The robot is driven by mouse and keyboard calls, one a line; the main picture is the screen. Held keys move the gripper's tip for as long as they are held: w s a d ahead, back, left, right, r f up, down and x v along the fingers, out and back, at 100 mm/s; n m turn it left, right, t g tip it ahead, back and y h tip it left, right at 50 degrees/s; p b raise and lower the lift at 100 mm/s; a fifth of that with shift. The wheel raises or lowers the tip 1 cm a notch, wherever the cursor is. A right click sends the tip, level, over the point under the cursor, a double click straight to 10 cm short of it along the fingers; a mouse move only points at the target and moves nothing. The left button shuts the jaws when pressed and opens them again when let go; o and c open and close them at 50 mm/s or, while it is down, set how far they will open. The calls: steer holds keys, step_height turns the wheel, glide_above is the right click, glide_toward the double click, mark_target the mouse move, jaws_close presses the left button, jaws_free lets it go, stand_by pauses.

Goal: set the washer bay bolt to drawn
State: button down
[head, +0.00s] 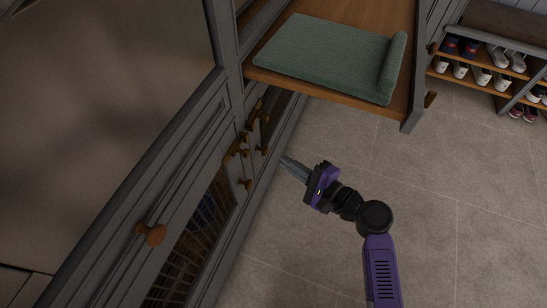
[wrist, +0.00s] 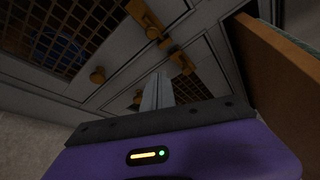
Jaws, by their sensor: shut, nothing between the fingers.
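Brass-coloured bolt hardware (head: 238,149) sits on the grey cabinet front in the head view, around the seam between the doors. It also shows in the wrist view as a bar and catch (wrist: 145,18) with a smaller piece (wrist: 181,61) beside it. Which piece is the washer bay bolt, and whether it is drawn, I cannot tell. My gripper (head: 284,161) is shut and empty. It points at the cabinet front, to the right of the hardware and apart from it. In the wrist view the closed fingers (wrist: 157,90) point up towards the hardware.
Brass knobs (head: 246,184) and a larger knob (head: 151,234) stick out from the cabinet doors. A mesh door panel (head: 190,240) is below. A wooden bench with a green cushion (head: 325,55) juts out above. A shoe rack (head: 490,65) stands far right. The tiled floor is clear.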

steer(key=w+a+b, duration=0.2)
steer(key=a, duration=0.6)
steer(key=shift+w+a+r, duration=0.15)
steer(key=shift+w, duration=0.2)
steer(key=s, duration=0.1)
steer(key=s+a+p, duration=0.1)
steer(key=s, duration=0.1)
steer(key=shift+s+a, duration=0.1)
stand_by(0.4)
